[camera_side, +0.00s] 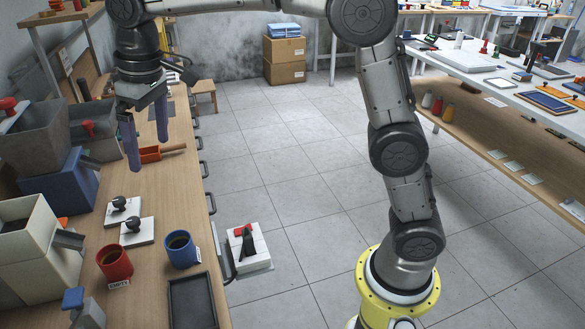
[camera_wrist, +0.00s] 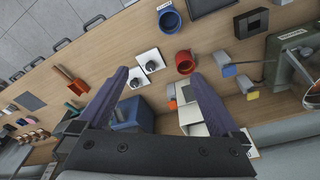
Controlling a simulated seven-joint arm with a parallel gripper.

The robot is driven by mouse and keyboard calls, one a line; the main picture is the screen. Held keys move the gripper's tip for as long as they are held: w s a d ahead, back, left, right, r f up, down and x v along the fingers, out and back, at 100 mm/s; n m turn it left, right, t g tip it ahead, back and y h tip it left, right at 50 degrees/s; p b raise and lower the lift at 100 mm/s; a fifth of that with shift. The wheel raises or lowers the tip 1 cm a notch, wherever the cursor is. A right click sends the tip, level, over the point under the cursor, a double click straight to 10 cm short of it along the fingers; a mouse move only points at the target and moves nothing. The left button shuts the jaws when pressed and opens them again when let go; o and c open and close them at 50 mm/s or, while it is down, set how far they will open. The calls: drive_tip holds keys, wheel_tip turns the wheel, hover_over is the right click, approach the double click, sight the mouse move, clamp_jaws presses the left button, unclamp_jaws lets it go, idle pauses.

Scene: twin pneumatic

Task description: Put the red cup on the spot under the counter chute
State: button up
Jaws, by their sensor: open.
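The red cup (camera_side: 115,266) stands upright on the wooden counter, with a small "EMPTY" label at its front. It also shows in the wrist view (camera_wrist: 185,63). My gripper (camera_side: 148,153) is open and empty, above the counter and farther back than the cup. Its two blue-grey fingers (camera_wrist: 158,73) point down, apart from the cup. A beige hopper (camera_side: 38,245) stands left of the red cup, with a grey chute (camera_side: 69,239) sticking out towards the counter. I cannot make out a marked spot under this chute.
A blue cup (camera_side: 181,251) stands close right of the red cup. Two white plates with black knobs (camera_side: 137,232) lie behind the cups. A dark tray (camera_side: 191,302) is in front. A grey bin on a blue base (camera_side: 62,188) and an orange scoop (camera_side: 150,154) are farther back.

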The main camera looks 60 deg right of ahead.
drive_tip(key=s+d+r+m+t, duration=0.1)
drive_tip(key=s+d, duration=0.4)
drive_tip(key=s, duration=0.3)
drive_tip(key=s+d+m+t, duration=0.1)
drive_tip(key=s+d, duration=0.4)
drive_tip(key=s, duration=0.3)
drive_tip(key=s+d+f, duration=0.1)
drive_tip(key=s+f, duration=0.2)
drive_tip(key=s, duration=0.3)
drive_tip(key=s+d+f+m+t, duration=0.1)
drive_tip(key=s+d+f, duration=0.1)
drive_tip(key=s+f, duration=0.2)
drive_tip(key=shift+s+t+h, duration=0.3)
drive_tip(key=shift+s, duration=0.85)
